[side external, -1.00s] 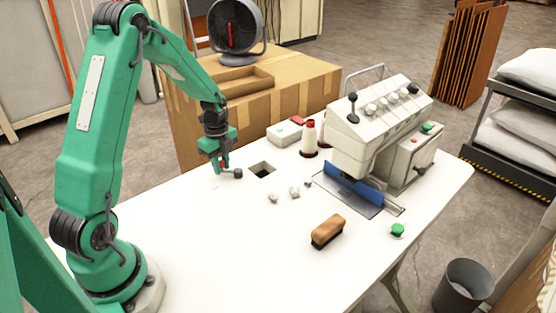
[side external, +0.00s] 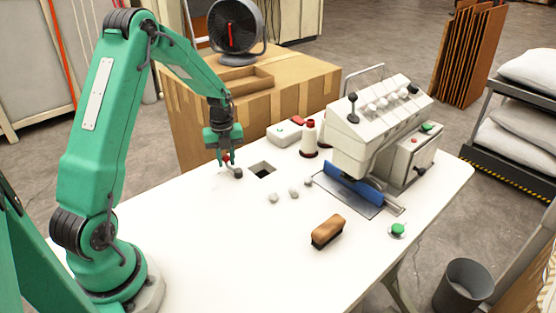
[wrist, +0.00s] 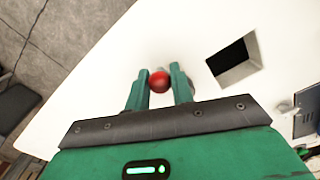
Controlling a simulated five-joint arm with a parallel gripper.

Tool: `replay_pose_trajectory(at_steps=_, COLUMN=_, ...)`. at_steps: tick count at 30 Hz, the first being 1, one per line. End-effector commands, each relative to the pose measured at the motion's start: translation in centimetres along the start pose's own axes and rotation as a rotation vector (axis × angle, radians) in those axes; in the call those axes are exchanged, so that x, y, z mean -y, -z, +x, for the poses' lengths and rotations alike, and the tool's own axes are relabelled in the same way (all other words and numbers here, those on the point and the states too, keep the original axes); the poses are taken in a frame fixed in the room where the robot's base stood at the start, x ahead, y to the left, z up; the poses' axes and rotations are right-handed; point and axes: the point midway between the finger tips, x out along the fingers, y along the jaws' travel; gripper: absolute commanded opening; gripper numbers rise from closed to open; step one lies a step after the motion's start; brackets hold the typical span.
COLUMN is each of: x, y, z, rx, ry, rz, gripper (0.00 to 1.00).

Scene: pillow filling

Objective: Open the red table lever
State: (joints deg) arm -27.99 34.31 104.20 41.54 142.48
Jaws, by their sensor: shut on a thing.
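The red ball knob of the table lever (wrist: 159,82) sits between the two green fingers of my gripper (wrist: 161,86) in the wrist view. In the side view the red part (side external: 226,158) shows small at the fingertips of my gripper (side external: 227,156), low over the white table. The gripper is shut on the red knob. A dark round piece (side external: 238,173) lies just below and right of it, beside the square table opening. The lever's shaft is mostly hidden by the fingers.
The square opening (side external: 262,171) is right of the gripper; it also shows in the wrist view (wrist: 240,72). The table's front left (side external: 220,250) is clear.

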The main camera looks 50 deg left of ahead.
Motion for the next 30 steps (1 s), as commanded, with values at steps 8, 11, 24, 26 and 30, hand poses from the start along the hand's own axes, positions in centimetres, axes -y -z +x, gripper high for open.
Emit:
replay_pose_trajectory(at_steps=8, x=0.1, y=0.0, z=-0.1, rx=0.001, ry=0.001, rz=0.006, gripper=0.0)
replay_pose_trajectory(at_steps=11, x=0.1, y=0.0, z=-0.1, rx=0.001, ry=0.001, rz=0.005, gripper=0.33)
replay_pose_trajectory(at_steps=24, x=0.1, y=0.0, z=-0.3, rx=0.001, ry=0.001, rz=0.003, gripper=0.44)
replay_pose_trajectory(at_steps=26, x=0.1, y=0.0, z=-0.6, rx=0.002, ry=0.001, rz=0.003, gripper=0.44)
replay_pose_trajectory(at_steps=30, x=0.1, y=-0.1, z=-1.7, rx=0.003, ry=0.002, rz=0.003, gripper=0.44)
